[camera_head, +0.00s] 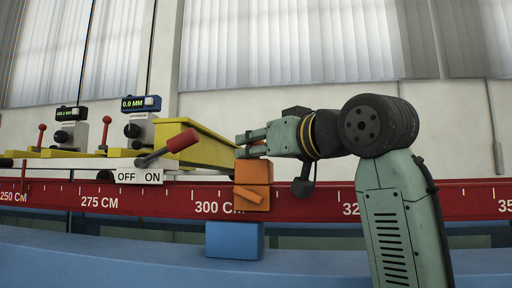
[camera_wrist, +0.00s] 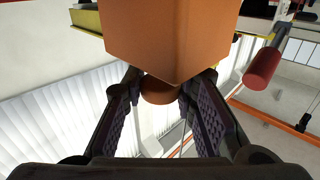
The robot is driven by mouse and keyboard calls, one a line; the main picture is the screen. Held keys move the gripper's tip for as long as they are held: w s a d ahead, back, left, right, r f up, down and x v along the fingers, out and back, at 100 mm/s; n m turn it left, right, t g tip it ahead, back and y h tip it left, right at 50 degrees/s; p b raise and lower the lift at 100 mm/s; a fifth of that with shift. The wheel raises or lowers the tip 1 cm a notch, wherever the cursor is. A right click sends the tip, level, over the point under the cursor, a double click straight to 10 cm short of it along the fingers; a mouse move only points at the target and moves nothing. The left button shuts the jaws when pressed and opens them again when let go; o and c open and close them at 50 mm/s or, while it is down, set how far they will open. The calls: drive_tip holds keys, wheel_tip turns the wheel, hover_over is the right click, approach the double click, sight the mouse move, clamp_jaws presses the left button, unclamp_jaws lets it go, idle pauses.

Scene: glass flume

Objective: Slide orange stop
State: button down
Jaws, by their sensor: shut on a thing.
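The orange stop (camera_head: 253,172) sits on the red scale rail (camera_head: 110,198), just right of the 300 CM mark. It has a small slanted orange lever on its front face. My gripper (camera_head: 246,145) comes in from the right at the stop's top. In the wrist view, the stop's orange block (camera_wrist: 170,35) fills the top middle, and its round orange knob (camera_wrist: 160,90) lies between the two fingers of my gripper (camera_wrist: 161,84). The fingers are shut on this knob. In the head view the fingers mostly hide the knob.
A yellow carriage (camera_head: 178,135) stands close left of the stop, with a red-handled lever (camera_head: 180,141) above an OFF/ON plate (camera_head: 139,177). Two gauges with displays (camera_head: 141,103) stand farther left. A blue block (camera_head: 235,240) is below the stop. The rail continues to the right behind my arm.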

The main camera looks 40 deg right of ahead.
drive_tip(key=w+a, duration=0.3)
drive_tip(key=shift+w, duration=0.3)
drive_tip(key=c, duration=1.2)
unclamp_jaws()
drive_tip(key=shift+s, duration=0.1)
drive_tip(key=shift+c, duration=0.2)
drive_tip(key=shift+s, duration=0.1)
drive_tip(key=s, duration=1.1)
drive_tip(key=shift+s+a, duration=0.4)
drive_tip(key=shift+a, duration=0.05)
drive_tip(key=shift+c, duration=0.3)
